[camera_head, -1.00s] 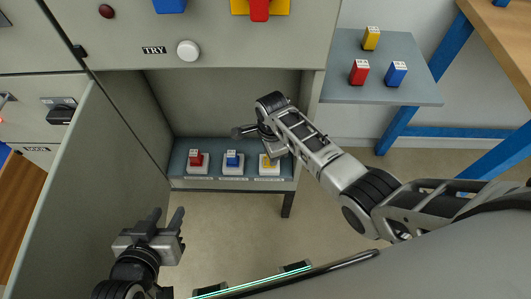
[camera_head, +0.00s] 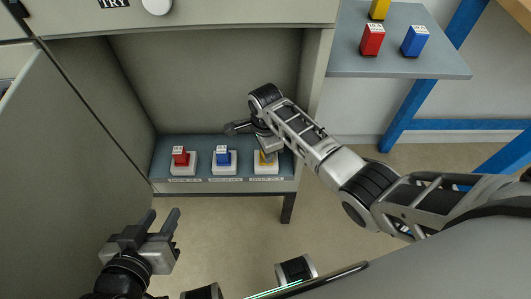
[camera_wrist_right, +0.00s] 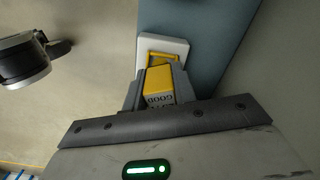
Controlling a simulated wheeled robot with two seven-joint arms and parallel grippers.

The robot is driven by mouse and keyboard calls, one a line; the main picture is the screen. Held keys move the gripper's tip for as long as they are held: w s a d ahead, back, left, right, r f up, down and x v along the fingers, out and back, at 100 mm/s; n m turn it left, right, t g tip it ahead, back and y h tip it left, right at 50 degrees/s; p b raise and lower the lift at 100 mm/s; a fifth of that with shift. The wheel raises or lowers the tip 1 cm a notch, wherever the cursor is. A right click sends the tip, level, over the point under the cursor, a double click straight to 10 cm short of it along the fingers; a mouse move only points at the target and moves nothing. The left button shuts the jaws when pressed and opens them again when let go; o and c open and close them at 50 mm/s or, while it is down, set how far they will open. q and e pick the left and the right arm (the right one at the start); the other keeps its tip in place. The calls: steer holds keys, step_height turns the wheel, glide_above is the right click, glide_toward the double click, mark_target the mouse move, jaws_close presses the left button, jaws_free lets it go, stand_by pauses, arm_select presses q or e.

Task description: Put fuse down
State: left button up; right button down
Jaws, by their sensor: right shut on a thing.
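The yellow fuse (camera_wrist_right: 158,88) is between the fingers of my right gripper (camera_wrist_right: 155,90), which is shut on it. In the wrist view its white top, marked "GOOD", faces the camera. The fuse is at the white-framed yellow socket (camera_wrist_right: 163,50); I cannot tell whether it is fully seated. In the head view, my right gripper (camera_head: 267,150) is over the rightmost socket on the shelf and mostly hides the yellow fuse. A red fuse (camera_head: 180,157) and a blue fuse (camera_head: 223,157) stand in the two white sockets to the left. My left gripper (camera_head: 148,229) is open and empty, in front of the shelf.
The blue-grey shelf (camera_head: 205,147) lies inside an open cabinet, with an open door (camera_head: 75,170) at left. A side shelf (camera_head: 400,68) at upper right holds spare yellow, red and blue fuses. A blue table frame (camera_head: 415,105) stands at right.

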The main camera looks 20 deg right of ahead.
steer(key=shift+r, duration=0.1)
steer(key=shift+f, duration=0.4)
steer(key=c, duration=1.1)
jaws_free()
